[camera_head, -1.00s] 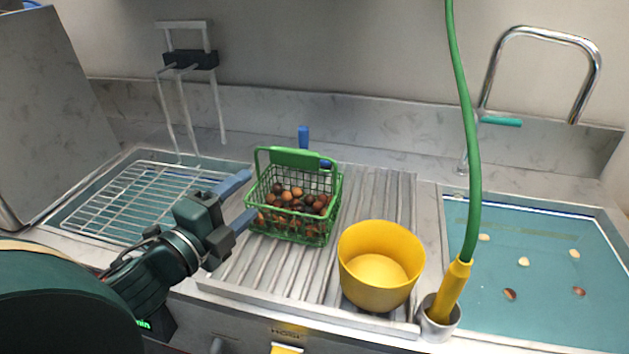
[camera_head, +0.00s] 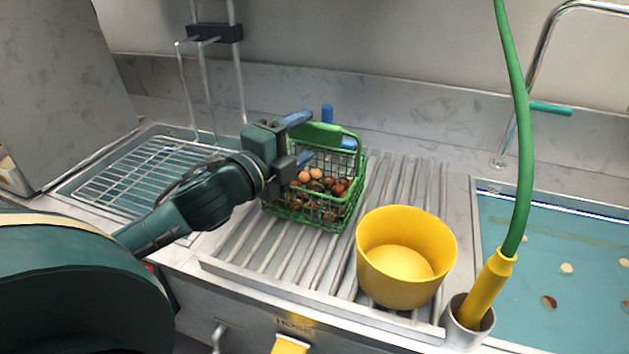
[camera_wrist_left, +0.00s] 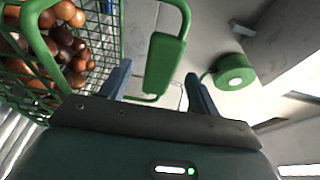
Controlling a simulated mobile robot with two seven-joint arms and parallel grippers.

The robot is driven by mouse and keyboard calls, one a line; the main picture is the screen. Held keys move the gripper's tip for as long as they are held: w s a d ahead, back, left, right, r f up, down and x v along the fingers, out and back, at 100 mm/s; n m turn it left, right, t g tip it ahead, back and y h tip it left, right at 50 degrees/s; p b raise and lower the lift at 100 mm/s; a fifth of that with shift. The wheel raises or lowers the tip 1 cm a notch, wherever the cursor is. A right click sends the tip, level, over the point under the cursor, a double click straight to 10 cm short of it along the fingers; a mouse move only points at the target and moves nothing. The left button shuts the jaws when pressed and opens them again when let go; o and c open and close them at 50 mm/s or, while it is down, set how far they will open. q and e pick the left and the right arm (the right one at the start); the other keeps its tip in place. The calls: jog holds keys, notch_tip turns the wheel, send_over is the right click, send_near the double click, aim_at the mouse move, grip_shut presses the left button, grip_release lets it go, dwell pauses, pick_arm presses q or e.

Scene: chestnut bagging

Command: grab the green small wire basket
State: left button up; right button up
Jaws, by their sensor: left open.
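The small green wire basket (camera_head: 313,219) stands upright on the ribbed drainboard, filled with brown chestnuts (camera_head: 335,187). Its raised green handle (camera_head: 322,130) rises at the back. My left gripper (camera_head: 303,138) reaches in from the left at handle height, over the basket's left side. It is open. In the left wrist view, the broad green handle grip (camera_wrist_left: 165,62) shows between and beyond the two blue fingers of the left gripper (camera_wrist_left: 160,85), with no visible contact. The chestnuts (camera_wrist_left: 62,45) lie at the left of that view. My right gripper is not in view.
A yellow bowl (camera_head: 405,240) stands right of the basket on the drainboard (camera_head: 270,262). A green hose (camera_head: 519,150) and a sink (camera_head: 520,280) are further right. A wire rack (camera_head: 130,188) lies at left. A blue upright piece (camera_head: 327,113) is behind the basket.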

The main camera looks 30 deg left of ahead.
aim_at(311, 134)
pick_arm(q)
jog(key=shift+w+d+p, duration=0.2)
jog(key=shift+w, duration=1.15)
jog(key=shift+w+d+p, duration=0.15)
jog(key=shift+w+p, duration=0.05)
jog(key=shift+w, duration=1.15)
jog(key=shift+c, duration=0.3)
grip_shut()
jog(key=shift+r, duration=0.15)
